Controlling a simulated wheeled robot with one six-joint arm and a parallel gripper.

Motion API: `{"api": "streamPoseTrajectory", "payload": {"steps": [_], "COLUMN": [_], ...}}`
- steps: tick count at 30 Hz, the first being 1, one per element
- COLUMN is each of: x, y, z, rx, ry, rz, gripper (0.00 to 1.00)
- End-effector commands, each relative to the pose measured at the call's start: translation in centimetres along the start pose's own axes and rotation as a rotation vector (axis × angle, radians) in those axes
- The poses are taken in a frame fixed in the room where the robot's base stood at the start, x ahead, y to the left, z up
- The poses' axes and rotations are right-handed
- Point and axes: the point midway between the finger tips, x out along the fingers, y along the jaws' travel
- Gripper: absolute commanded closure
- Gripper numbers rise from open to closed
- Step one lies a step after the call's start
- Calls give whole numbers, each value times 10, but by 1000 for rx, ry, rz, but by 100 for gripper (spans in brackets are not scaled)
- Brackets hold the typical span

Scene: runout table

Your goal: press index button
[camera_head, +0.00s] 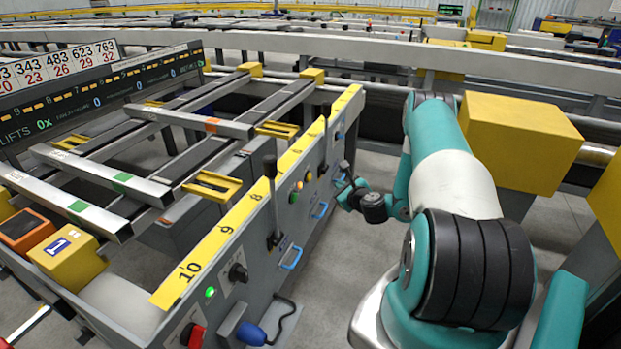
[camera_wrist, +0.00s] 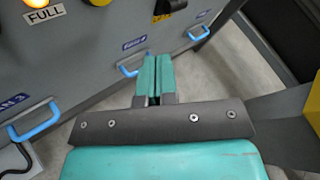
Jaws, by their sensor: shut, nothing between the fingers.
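No label reading "index" can be made out, so I cannot tell which control is the index button. The grey control panel (camera_head: 262,222) carries a cluster of small round buttons (camera_head: 300,186) in orange, green and other colours, and a lit green button (camera_head: 210,292) nearer the camera. My gripper (camera_head: 343,182) is beside the panel's far part, right of the button cluster. In the wrist view its two teal fingers (camera_wrist: 153,60) are shut together and empty, pointing at the panel.
Blue handles (camera_wrist: 37,125) stick out along the panel's lower part. A black lever (camera_head: 271,192) and a black knob (camera_head: 238,273) stand out from the panel. A yellow block (camera_head: 520,140) is right of my arm. Grey floor lies open beside the panel.

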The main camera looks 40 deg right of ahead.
Motion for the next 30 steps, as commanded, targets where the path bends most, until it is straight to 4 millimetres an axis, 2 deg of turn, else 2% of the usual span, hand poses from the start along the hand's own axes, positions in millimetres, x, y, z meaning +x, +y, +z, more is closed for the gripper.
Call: {"api": "streamPoseTrajectory", "payload": {"steps": [6,13,30], "x": [22,39,44], "y": [16,27,31], "z": [18,30,32], "rx": [-4,-2,0], "ry": [-3,-2,-1], "rz": [0,0,-3], "gripper": [100,100,100]}}
